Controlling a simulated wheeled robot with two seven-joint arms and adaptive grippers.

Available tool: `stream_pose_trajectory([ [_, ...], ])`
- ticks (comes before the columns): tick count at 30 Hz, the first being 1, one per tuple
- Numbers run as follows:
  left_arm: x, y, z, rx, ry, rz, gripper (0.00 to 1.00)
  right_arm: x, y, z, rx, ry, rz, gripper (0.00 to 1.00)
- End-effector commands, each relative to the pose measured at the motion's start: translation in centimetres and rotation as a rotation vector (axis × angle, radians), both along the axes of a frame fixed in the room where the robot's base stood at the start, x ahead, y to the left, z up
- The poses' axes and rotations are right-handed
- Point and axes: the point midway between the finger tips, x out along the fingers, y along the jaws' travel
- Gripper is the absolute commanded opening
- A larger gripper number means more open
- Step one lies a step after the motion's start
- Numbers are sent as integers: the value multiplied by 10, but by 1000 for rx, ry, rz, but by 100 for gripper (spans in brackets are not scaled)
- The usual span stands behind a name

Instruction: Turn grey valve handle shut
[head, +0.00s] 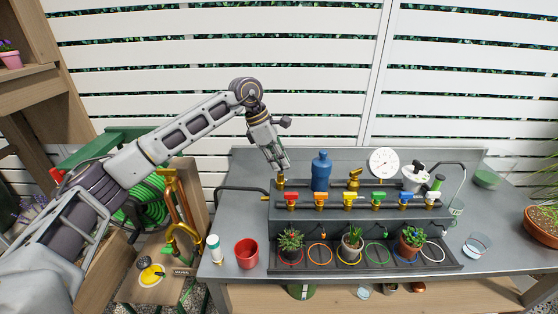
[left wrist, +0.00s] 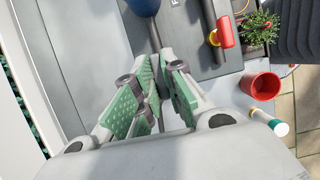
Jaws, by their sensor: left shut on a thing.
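My left gripper (head: 280,166) reaches down at the left end of the valve bench, just above a brass fitting (head: 281,184). In the left wrist view, its green-padded fingers (left wrist: 161,80) are closed around a thin grey bar, the grey valve handle (left wrist: 156,38). The fingers hide much of the handle, and its angle is hard to tell. In the head view the gripper covers the handle. My right gripper is in neither view.
A row of coloured valves starts with the red one (head: 291,198), close right of my gripper. A blue bottle (head: 321,172) stands behind the row. Potted plants sit in the black tray (head: 460,266) in front. A red cup (head: 246,254) stands at the left front.

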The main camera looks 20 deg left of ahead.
Motion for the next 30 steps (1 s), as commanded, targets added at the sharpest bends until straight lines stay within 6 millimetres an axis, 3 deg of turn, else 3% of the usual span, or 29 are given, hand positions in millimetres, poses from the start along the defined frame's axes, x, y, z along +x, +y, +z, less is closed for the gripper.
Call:
stream_pose_trajectory([
  [7,1,1,1,1,-3,-1,0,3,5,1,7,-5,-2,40],
  [8,1,1,1,1,-3,-1,14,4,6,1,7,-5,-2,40],
  [12,0,1,1,1,-2,0,32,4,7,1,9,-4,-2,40],
  [23,0,0,1,0,-1,0,33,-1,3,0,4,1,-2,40],
  [30,-1,5,12,0,-2,1,33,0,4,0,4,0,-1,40],
])
